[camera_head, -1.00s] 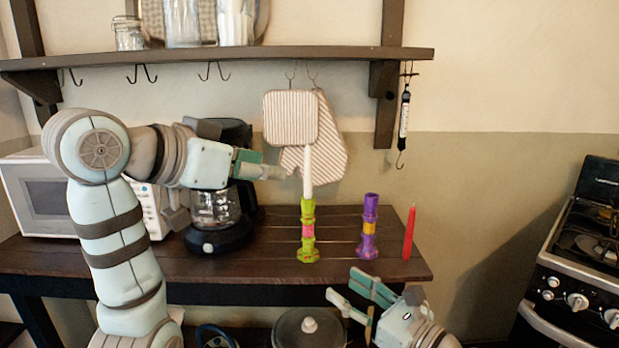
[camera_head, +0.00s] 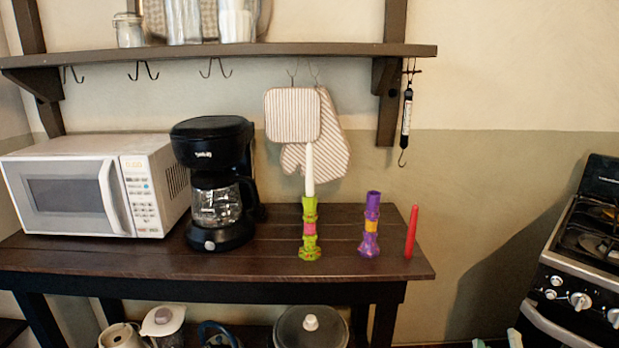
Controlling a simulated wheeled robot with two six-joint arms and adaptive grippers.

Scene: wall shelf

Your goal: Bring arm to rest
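A white candle (camera_head: 309,170) stands upright in a green and pink candlestick (camera_head: 309,232) on the dark wooden table (camera_head: 150,265). A purple and yellow candlestick (camera_head: 370,228) stands to its right with no candle in it. A red candle (camera_head: 411,232) stands upright on the table, right of the purple candlestick. Only the fingertips of my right gripper (camera_head: 496,341) show at the bottom edge, right of the table; they are apart with nothing visible between them. My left gripper is out of view.
A microwave (camera_head: 70,190) and a black coffee maker (camera_head: 212,135) stand on the table's left half. Several pots and kettles sit on the lower shelf. A wall shelf (camera_head: 330,50) with hanging mitts is above. A stove (camera_head: 575,270) is at right.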

